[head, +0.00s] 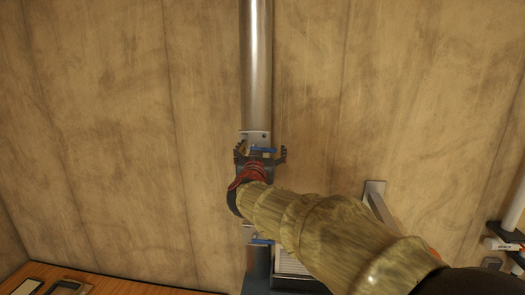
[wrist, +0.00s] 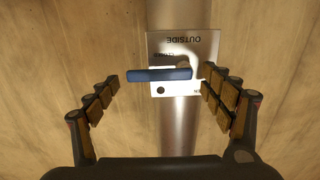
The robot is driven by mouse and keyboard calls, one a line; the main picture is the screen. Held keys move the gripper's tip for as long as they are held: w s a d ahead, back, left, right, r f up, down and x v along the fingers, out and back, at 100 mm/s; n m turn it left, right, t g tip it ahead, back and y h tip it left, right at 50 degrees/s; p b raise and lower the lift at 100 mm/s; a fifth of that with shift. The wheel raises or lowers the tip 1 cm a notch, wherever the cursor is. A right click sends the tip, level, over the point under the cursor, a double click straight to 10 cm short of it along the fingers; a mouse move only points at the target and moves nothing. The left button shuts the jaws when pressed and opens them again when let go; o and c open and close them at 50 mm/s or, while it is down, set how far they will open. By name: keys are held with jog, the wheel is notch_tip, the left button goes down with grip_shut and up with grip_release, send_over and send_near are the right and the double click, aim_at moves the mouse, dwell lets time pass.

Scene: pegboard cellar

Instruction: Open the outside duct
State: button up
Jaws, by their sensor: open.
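The outside duct is a vertical metal pipe (head: 258,60) on the wall. Its plate (wrist: 184,50) reads OUTSIDE, upside down in the wrist view; smaller lettering is partly covered. A blue handle (wrist: 158,75) lies crosswise to the pipe over the plate, reaching out to the left. In the head view the handle (head: 264,150) shows just behind my gripper (head: 260,156). In the wrist view my gripper (wrist: 160,82) is open, with one finger on each side of the handle. The left finger is apart from the handle; the right fingertips are close to its end, and contact is unclear.
Lower on the pipe is another blue handle (head: 261,241), partly hidden by my arm. A grey louvred box (head: 292,262) stands below. A pale bracket-like piece (head: 375,190) is right of my arm. Dark shelves with a white item (head: 497,244) are at far right. The wall left of the pipe is clear.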

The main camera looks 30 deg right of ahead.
jog(key=shift+c, duration=1.2)
jog(key=c, duration=1.4)
